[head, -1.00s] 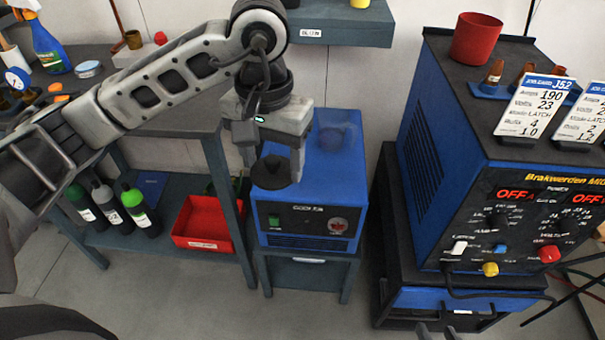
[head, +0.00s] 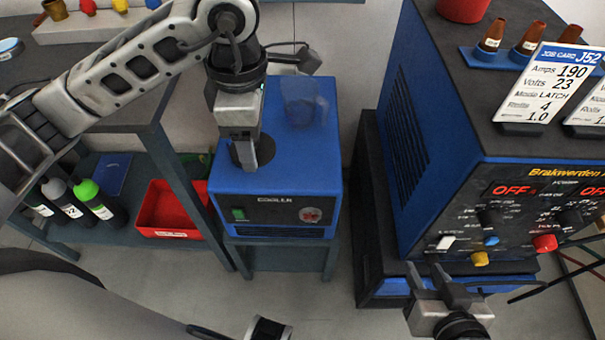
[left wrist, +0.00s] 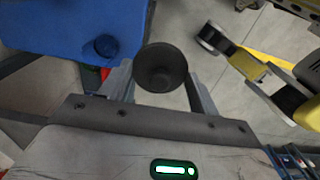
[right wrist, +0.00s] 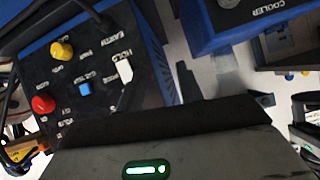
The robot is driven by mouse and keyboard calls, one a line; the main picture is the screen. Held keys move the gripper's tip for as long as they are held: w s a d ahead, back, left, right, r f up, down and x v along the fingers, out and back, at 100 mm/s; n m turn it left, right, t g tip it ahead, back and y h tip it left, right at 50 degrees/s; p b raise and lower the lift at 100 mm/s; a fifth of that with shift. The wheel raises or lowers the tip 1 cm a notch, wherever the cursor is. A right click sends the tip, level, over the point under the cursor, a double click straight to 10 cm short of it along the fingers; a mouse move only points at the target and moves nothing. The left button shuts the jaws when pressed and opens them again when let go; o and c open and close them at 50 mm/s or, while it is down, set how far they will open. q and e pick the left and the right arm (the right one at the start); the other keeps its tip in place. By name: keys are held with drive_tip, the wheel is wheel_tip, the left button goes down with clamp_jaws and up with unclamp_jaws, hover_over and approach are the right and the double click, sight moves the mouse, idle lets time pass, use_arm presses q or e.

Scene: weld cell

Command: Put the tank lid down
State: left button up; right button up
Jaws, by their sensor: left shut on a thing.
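The tank lid (left wrist: 160,68), a dark round disc with a central knob, is between the fingers of my left gripper (left wrist: 160,92) in the left wrist view. In the head view my left gripper (head: 245,152) is shut on it, and the lid (head: 267,147) is partly hidden behind the fingers. It appears in front of the left part of the blue cooler's top (head: 277,180); I cannot tell whether it touches. A hazy blue round tank part (head: 303,111) is on the cooler top, right of the lid. My right gripper (head: 432,268) is open and empty before the welder.
The blue welder (head: 425,130) with its knobbed panel stands right of the cooler. A workbench (head: 110,95) is at left, with bottles (head: 92,200) and a red bin (head: 170,210) on its lower shelf. The cooler top's front right is clear.

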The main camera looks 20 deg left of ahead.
use_arm(q)
drive_tip(key=n, duration=0.2)
drive_tip(key=f+n, duration=0.1)
drive_tip(key=n, duration=0.3)
drive_tip(key=shift+s+d+f+b, duration=0.1)
drive_tip(key=shift+s+f+b, duration=0.25)
drive_tip(key=shift+s+f, duration=0.05)
drive_tip(key=n, duration=0.2)
drive_tip(key=f+n, duration=0.1)
drive_tip(key=n, duration=0.3)
drive_tip(key=shift+s+d+f+b, duration=0.1)
drive_tip(key=shift+s+f+b, duration=0.1)
drive_tip(key=shift+s+b, duration=0.15)
drive_tip(key=f+n, duration=0.1)
drive_tip(key=n, duration=0.5)
drive_tip(key=n+b, duration=0.3)
drive_tip(key=n, duration=0.3)
hover_over(303, 173)
drive_tip(key=f, duration=1)
drive_tip(key=shift+s+f, duration=0.1)
drive_tip(key=shift+s, duration=0.3)
drive_tip(key=shift+w+f, duration=0.3)
drive_tip(key=shift+f, duration=0.05)
wheel_tip(303, 173, down, 3)
drive_tip(key=shift+w+f+b, duration=0.1)
drive_tip(key=shift+b, duration=0.2)
use_arm(e)
drive_tip(key=shift+w+a+f+t, duration=0.15)
drive_tip(key=shift+f+t, duration=0.15)
drive_tip(key=shift+f, duration=0.6)
